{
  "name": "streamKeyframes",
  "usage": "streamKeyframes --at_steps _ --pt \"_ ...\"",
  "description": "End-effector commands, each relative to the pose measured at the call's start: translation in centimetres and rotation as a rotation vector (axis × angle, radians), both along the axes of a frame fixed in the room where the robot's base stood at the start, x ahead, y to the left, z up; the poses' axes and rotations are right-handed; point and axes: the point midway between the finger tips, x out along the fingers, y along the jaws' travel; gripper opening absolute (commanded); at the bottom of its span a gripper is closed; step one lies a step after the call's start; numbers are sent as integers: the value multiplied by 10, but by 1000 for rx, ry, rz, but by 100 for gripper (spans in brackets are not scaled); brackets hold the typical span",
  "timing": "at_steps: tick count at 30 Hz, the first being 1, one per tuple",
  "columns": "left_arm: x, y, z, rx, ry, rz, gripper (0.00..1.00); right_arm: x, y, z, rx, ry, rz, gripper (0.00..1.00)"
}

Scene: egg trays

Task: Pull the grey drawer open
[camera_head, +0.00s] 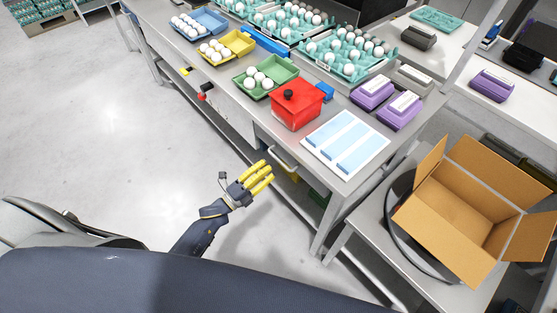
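The grey drawer (268,142) sits under the front edge of the grey workbench, below the red box. Its pale handle (284,158) sticks out from the front. The drawer looks closed, though its front is small in view. My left gripper (266,174), a dark hand with yellow fingers, is just in front of and below the handle. Its fingers are extended and apart, and it holds nothing. A gap seems to show between the fingertips and the handle; whether they touch is hard to tell. My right gripper is not in view.
On the workbench (228,82) stand a red box (296,105), a green egg tray (285,72), purple cartons (400,110) and a white-blue sheet (347,141). An open cardboard box (450,215) stands at right. The floor left of the hand is clear.

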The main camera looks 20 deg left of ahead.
Motion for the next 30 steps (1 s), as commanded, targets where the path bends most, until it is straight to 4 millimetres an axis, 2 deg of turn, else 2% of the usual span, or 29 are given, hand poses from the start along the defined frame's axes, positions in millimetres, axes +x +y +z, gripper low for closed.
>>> streamKeyframes --at_steps 6,12,27,30 --pt "26 -16 6 -1 0 0 32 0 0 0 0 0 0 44" --pt "40 -25 9 -2 0 0 32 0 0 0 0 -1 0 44" --pt "45 -29 10 -2 1 0 34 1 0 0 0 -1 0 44" --pt "45 -29 10 -2 1 0 23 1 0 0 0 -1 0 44"
